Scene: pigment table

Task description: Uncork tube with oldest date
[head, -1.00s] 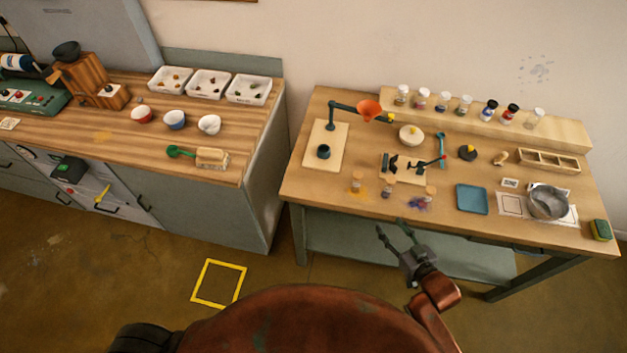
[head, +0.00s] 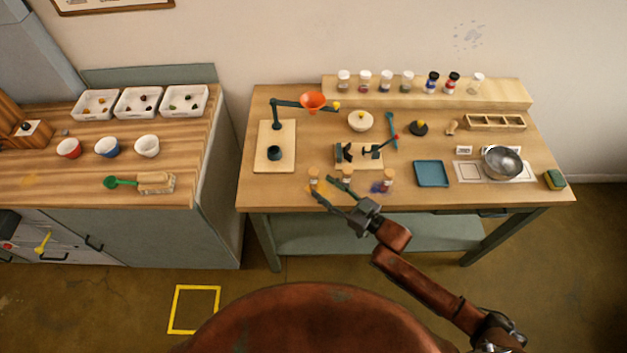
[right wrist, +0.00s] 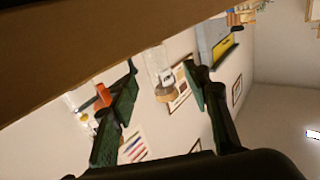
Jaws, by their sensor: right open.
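Three small corked tubes stand near the table's front edge in the head view: a left one (head: 314,176), a middle one (head: 346,177) and a right one (head: 389,178). No date is legible. My right gripper (head: 325,187) is open at the front edge, its fingertips by the left and middle tubes. In the right wrist view the scene is upside down. A clear tube (right wrist: 155,62) with a brown cork (right wrist: 167,94) shows between the spread fingers (right wrist: 163,100), apart from them. I cannot tell which tube this is. My left gripper is out of view.
A blue tray (head: 431,174) and a metal bowl (head: 502,161) lie to the right. Several jars line the back shelf (head: 400,95).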

